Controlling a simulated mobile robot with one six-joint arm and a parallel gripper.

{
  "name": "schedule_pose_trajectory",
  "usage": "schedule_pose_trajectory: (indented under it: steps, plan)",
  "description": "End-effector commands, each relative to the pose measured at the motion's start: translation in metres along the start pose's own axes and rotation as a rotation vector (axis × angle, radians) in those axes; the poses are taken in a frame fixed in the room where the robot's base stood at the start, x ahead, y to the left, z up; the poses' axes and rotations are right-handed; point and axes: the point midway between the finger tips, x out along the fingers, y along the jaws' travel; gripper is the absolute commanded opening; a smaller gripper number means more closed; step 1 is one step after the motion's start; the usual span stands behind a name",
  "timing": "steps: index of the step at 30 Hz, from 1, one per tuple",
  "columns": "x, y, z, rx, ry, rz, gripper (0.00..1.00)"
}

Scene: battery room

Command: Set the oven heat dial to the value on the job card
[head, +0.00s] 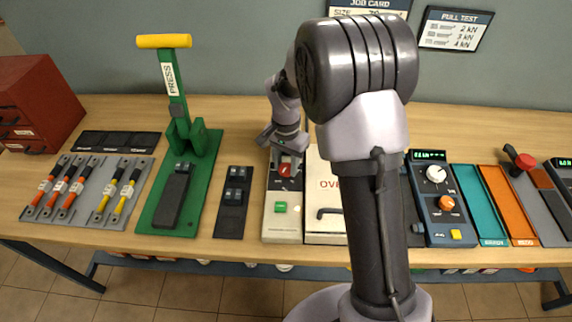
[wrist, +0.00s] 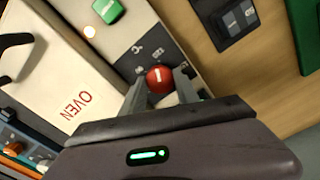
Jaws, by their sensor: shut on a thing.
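The oven (head: 324,225) is a pale box with a dark handle, right of its control panel (head: 283,229); its lettering also shows in the wrist view (wrist: 77,104). The red heat dial (head: 285,170) sits on the dark upper part of that panel. My gripper (wrist: 161,86) is shut on the dial, one finger on each side. The job card (head: 368,7) is on the back wall, cut by the picture's top edge and partly hidden by my arm.
A green button (head: 280,207) is on the oven panel, below the dial. A dark block with small parts (head: 233,202) and a green press (head: 180,180) stand to the left. A blue tester (head: 445,205) with knobs stands right of the oven. My arm hides part of the oven.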

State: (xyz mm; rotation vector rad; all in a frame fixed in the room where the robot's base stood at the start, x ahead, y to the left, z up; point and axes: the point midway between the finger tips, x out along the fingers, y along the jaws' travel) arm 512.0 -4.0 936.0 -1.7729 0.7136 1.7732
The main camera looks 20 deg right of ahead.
Motion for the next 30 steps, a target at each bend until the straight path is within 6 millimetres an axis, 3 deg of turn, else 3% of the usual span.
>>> schedule_pose_trajectory:
  steps: [12,27,28,30]
  plan:
    - [-0.0002,-0.0002,-0.0003,0.146,0.001,0.000,0.00]
    - [-0.0004,-0.0002,-0.0003,0.160,0.001,0.000,0.00]
    - [-0.0004,-0.0002,-0.0003,0.160,0.001,0.000,0.41]
    - [-0.0003,-0.0001,-0.0003,0.160,0.001,0.000,0.55]
